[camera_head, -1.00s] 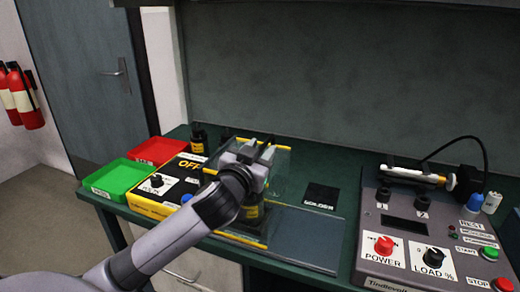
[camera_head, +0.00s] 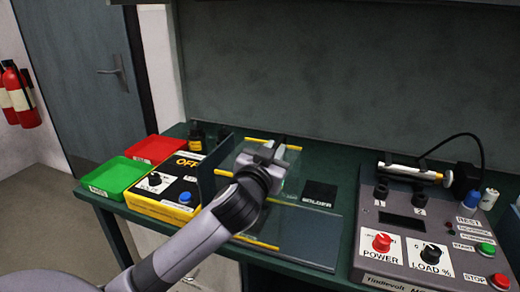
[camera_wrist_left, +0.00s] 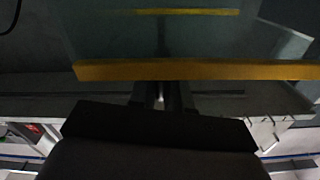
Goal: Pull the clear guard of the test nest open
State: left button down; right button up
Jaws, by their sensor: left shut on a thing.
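The clear guard (camera_head: 292,178) of the test nest is a see-through cover with yellow edge strips. It stands on the bench in the middle of the head view, beside a dark upright panel (camera_head: 214,168). My left gripper (camera_head: 268,150) is at the guard and shut on it; my wrist hides the exact grip in the head view. In the left wrist view a yellow edge of the guard (camera_wrist_left: 200,70) runs across, just beyond my gripper fingers (camera_wrist_left: 161,96). My right gripper is not in view.
A yellow-edged control box (camera_head: 165,190) and green (camera_head: 113,177) and red (camera_head: 155,149) trays are to the left. A grey console (camera_head: 410,235) stands farther right. A black square pad (camera_head: 320,193) lies between.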

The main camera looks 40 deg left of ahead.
pick_arm(q)
jog(key=w+d+b, duration=0.1)
jog(key=w+d, duration=0.2)
jog(key=d, duration=0.9)
jog(key=shift+d+b, duration=0.25)
jog(key=shift+b, duration=0.1)
jog(key=shift+r, duration=0.1)
jog(key=c, duration=1.2)
grip_release()
jog(key=shift+o, duration=0.2)
jog(key=b+v, duration=0.1)
jog(key=v, duration=0.6)
jog(key=shift+s, duration=0.15)
